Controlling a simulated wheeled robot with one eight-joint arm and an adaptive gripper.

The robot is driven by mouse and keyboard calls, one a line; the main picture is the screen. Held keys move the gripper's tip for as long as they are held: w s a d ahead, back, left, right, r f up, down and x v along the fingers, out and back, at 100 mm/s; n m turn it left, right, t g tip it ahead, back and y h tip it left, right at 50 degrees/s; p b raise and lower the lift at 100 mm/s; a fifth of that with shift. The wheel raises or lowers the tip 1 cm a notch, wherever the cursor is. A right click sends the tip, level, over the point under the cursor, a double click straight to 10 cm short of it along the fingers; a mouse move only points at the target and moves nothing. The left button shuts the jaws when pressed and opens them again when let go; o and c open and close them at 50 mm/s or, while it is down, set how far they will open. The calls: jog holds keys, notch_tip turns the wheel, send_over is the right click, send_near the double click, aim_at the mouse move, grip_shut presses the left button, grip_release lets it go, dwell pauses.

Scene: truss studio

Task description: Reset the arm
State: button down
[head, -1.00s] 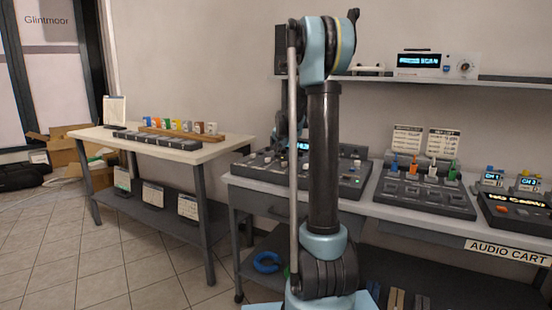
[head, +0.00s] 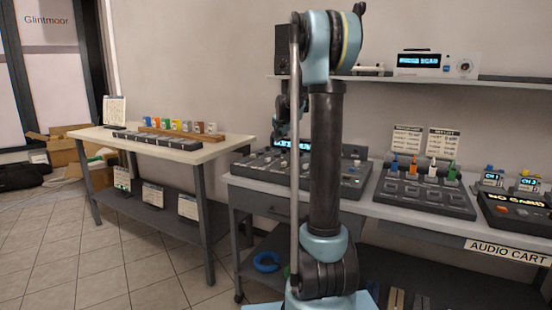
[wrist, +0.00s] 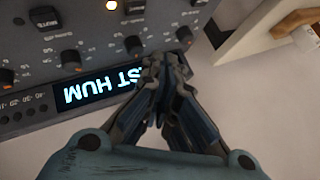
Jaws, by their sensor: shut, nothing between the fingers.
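My arm stands upright in the middle of the head view, and its upper part is bent over toward the cart behind. My gripper (head: 282,132) hangs just left of the arm column, above the grey console with a lit display (head: 262,168), and is partly hidden. In the wrist view my gripper (wrist: 163,62) is shut with its fingertips together and nothing between them. Beyond the fingertips lies the console (wrist: 40,75), with dark knobs and a lit display (wrist: 97,88) whose upside-down letters read "ST HUM". The fingers cover the end of the display.
The audio cart (head: 395,222) also holds a panel with coloured plugs (head: 425,195) and a dark box (head: 515,210) at right. A shelf (head: 390,79) runs above it. A side table (head: 200,152) with coloured items stands left. Tiled floor (head: 85,260) is free at front left.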

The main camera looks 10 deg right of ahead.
jog(key=s, duration=0.4)
jog(key=s+n+g, duration=0.1)
jog(key=s, duration=0.4)
jog(key=s+f+n, duration=0.1)
jog(key=s, duration=0.4)
jog(key=shift+a+g, duration=0.25)
jog(key=shift+g, duration=0.05)
jog(key=s+f+n+g, duration=0.1)
jog(key=s+f, duration=0.5)
jog(key=s, duration=0.8)
jog(key=s+f+n+g, duration=0.2)
jog(key=s+f, duration=0.4)
jog(key=s, duration=0.8)
jog(key=s+f+n+g, duration=0.2)
jog(key=s+f+n, duration=0.2)
jog(key=s, duration=1)
notch_tip(320, 180, down, 3)
jog(key=shift+s+a+r, duration=0.1)
jog(key=shift+s+a, duration=0.1)
jog(key=shift+a, duration=0.15)
